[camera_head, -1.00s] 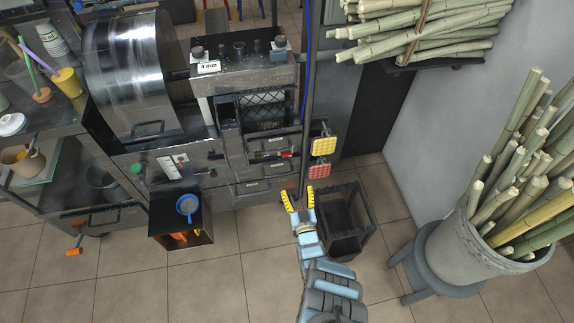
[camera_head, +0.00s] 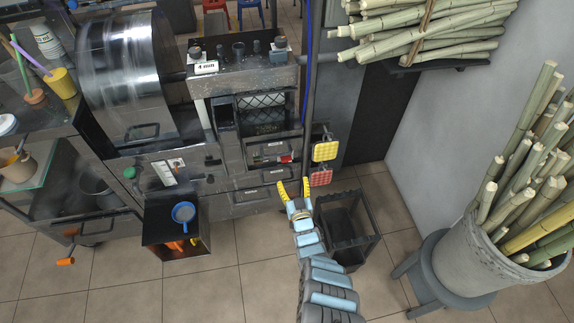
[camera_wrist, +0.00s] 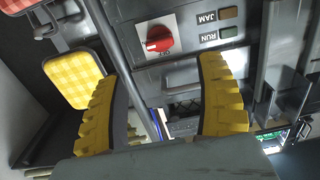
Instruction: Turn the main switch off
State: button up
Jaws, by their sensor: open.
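The main switch is a red rotary knob (camera_wrist: 158,40) on a pale square plate, set in a grey panel. It stands a little beyond my fingertips, between them in the wrist view, with no contact seen. In the head view the red knob (camera_head: 286,159) is small, on the front of the press, just above my gripper (camera_head: 294,184). My gripper, also in the wrist view (camera_wrist: 165,75), has its two yellow ridged fingers apart with nothing between them.
JAM and RUN indicators (camera_wrist: 218,35) sit beside the switch. A vertical pole (camera_head: 308,100) and yellow and red checked pads (camera_head: 325,151) stand close right of it. A black open-frame bin (camera_head: 348,225) is on the floor right of my arm. A cane-filled pot (camera_head: 470,255) stands further right.

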aim_at(287, 162)
jog(key=b+x, duration=0.4)
jog(key=x, duration=0.1)
jog(key=b+x, duration=0.3)
jog(key=shift+w+f, duration=0.15)
jog(key=shift+f, duration=0.1)
jog(key=shift+w+a+r+b, duration=0.1)
jog(key=shift+w+r+b, duration=0.1)
jog(key=shift+w+b, duration=0.45)
jog(key=shift+s, duration=0.1)
jog(key=c, duration=1.2)
